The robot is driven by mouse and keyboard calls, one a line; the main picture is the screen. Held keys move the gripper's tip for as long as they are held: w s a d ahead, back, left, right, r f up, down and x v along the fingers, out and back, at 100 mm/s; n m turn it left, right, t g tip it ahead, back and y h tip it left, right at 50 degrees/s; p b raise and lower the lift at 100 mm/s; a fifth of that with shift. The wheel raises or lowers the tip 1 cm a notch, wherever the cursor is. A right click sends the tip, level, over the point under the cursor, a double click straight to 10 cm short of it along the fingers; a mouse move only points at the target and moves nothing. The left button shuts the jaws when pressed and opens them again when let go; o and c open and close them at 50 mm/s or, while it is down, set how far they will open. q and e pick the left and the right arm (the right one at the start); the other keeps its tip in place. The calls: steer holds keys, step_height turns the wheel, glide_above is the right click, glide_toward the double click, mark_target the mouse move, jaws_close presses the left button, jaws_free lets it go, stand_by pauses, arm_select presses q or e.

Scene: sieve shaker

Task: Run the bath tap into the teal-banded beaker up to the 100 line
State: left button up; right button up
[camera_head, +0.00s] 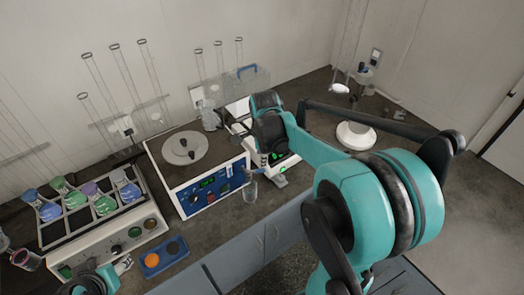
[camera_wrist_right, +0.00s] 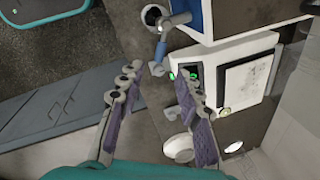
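The bath (camera_head: 198,172) is a white box with a blue front panel and a round two-part lid. Its tap (camera_head: 247,172) is at the front right corner, and a blue-grey tap part shows in the right wrist view (camera_wrist_right: 163,45). A small clear beaker (camera_head: 250,190) stands below the tap; its round mouth appears in the right wrist view (camera_wrist_right: 152,15). I cannot make out its band, lines or water level. My right gripper (camera_wrist_right: 158,80) is open and empty, with its fingertips pointing towards the tap, apart from it.
A rack of colored flasks (camera_head: 85,205) stands at left, with a blue tray (camera_head: 161,258) in front. A white instrument with a green display (camera_head: 278,157) is right of the bath. A white round-based stand (camera_head: 356,135) is further right. My right arm covers much of the right side.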

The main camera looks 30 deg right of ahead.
steer(key=shift+s+a+r, duration=0.1)
steer(key=shift+s+r, duration=0.05)
steer(key=shift+r, duration=0.65)
steer(key=shift+s+r, duration=0.15)
steer(key=shift+r, duration=0.6)
stand_by(3.3)
